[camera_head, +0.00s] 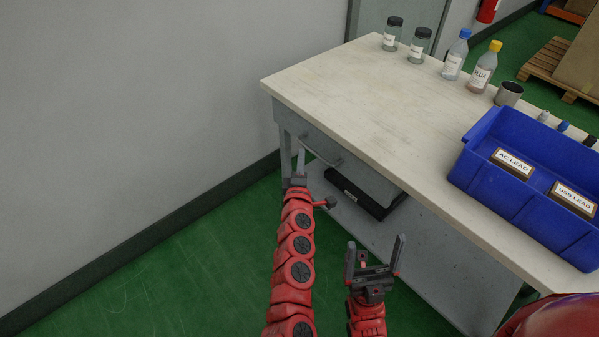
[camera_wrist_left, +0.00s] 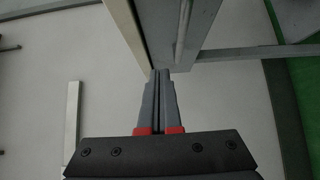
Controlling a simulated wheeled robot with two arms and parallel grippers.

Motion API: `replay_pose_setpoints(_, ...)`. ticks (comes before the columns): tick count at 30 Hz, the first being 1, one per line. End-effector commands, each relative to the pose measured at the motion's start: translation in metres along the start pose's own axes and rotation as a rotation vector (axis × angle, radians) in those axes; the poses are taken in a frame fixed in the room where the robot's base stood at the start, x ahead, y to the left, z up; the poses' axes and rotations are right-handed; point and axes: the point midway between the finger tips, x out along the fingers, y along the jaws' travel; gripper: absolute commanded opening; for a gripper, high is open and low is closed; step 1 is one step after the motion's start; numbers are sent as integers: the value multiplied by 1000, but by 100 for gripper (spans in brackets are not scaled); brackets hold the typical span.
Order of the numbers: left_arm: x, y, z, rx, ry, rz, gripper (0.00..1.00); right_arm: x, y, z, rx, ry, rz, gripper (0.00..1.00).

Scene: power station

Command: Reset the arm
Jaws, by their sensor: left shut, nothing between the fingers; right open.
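My left gripper (camera_head: 301,152) is at the near left end of the workbench (camera_head: 350,85), beside the drawer front and below the top's edge. In the left wrist view its fingers (camera_wrist_left: 160,75) are shut together with nothing between them, close to the grey bench frame (camera_wrist_left: 205,25). I cannot tell whether they touch it. My right gripper (camera_head: 375,250) is open and empty, pointing up in front of the bench's lower shelf.
A blue bin (camera_head: 480,185) with boxes labelled AC LEAD (camera_head: 513,162) and USB LEAD (camera_head: 574,198) stands on the bench's right. Jars and bottles (camera_head: 455,55) line the back edge. A black case (camera_head: 365,195) lies on the lower shelf. Green floor is open at left.

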Motion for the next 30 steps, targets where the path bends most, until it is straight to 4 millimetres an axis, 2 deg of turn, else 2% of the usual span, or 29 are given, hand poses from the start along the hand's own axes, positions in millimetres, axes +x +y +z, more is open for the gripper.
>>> replay_pose_setpoints(3,-19,-1,1,-2,2,0,0,0,0,0,0,0,0,92)
replay_pose_setpoints(9,-41,-2,1,-2,-1,-2,0,0,0,0,0,0,0,92)
replay_pose_setpoints(19,-49,0,-2,1,4,1,0,0,0,0,0,0,0,92)
replay_pose_setpoints(21,-50,-2,-9,22,24,5,0,0,0,0,0,0,0,92)
replay_pose_setpoints(23,-52,-6,-25,69,73,16,0,0,0,0,0,0,0,92)
replay_pose_setpoints(26,-67,-12,-76,225,221,55,0,0,0,0,0,0,0,92)
replay_pose_setpoints(28,-89,-8,-123,396,370,109,0,0,0,0,0,0,0,92)
replay_pose_setpoints(30,-120,8,-166,590,529,192,0,0,0,0,0,0,0,92)
